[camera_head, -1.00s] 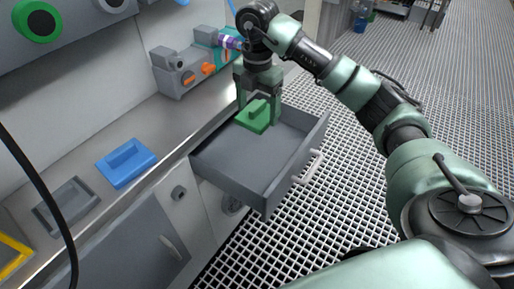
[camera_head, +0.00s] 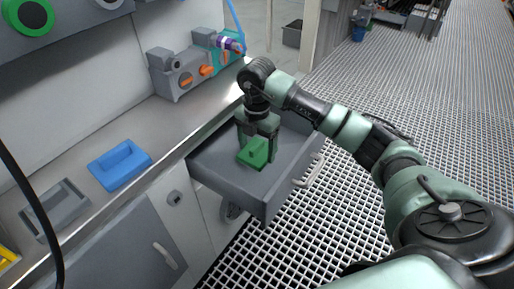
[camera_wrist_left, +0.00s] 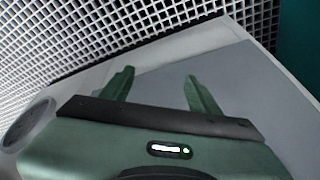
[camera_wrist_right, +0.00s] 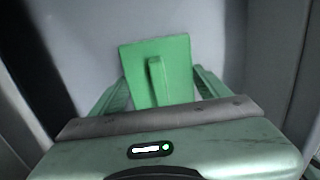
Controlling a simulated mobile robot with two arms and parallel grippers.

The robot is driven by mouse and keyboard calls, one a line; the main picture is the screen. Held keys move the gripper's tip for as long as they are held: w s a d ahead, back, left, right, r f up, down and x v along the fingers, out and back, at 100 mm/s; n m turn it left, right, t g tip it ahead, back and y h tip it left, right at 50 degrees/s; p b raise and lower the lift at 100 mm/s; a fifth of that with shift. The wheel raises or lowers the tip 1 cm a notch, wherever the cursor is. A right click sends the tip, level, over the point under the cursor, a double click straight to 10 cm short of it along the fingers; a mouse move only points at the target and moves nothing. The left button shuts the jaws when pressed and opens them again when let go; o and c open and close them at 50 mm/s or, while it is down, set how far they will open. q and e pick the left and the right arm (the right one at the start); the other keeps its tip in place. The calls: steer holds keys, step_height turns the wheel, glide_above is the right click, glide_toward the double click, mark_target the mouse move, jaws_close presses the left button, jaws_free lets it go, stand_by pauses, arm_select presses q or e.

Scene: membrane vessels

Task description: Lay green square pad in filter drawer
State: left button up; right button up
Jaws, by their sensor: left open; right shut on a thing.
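The green square pad (camera_head: 255,154) has a raised rib on top and is in my right gripper (camera_head: 258,146), inside the open filter drawer (camera_head: 222,178). In the right wrist view the pad (camera_wrist_right: 178,62) and its upright rib (camera_wrist_right: 157,80) show between the fingers, over the grey drawer floor (camera_wrist_right: 90,35). I cannot tell whether the pad touches the floor. My left gripper (camera_wrist_left: 158,92) is open and empty in the left wrist view. It is not in the head view.
A blue tray (camera_head: 119,164) and a grey tray (camera_head: 56,208) lie on the steel counter. Grey and teal devices with orange knobs (camera_head: 187,81) stand at the back. The drawer handle (camera_head: 310,172) sticks out over the grated floor.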

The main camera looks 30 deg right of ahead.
mark_target(257, 145)
steer(key=shift+f, duration=0.1)
steer(key=o, duration=1.1)
arm_select(q)
steer(key=shift+r, duration=0.1)
arm_select(e)
steer(key=shift+r, duration=0.35)
arm_select(q)
step_height(257, 145, down, 10)
steer(key=p, duration=0.2)
steer(key=shift+w+d+g+p, duration=0.15)
steer(key=shift+w+g+p, duration=0.15)
steer(key=shift+p, duration=0.1)
arm_select(e)
step_height(257, 145, up, 12)
steer(key=shift+f, duration=0.2)
steer(key=shift+f, duration=0.1)
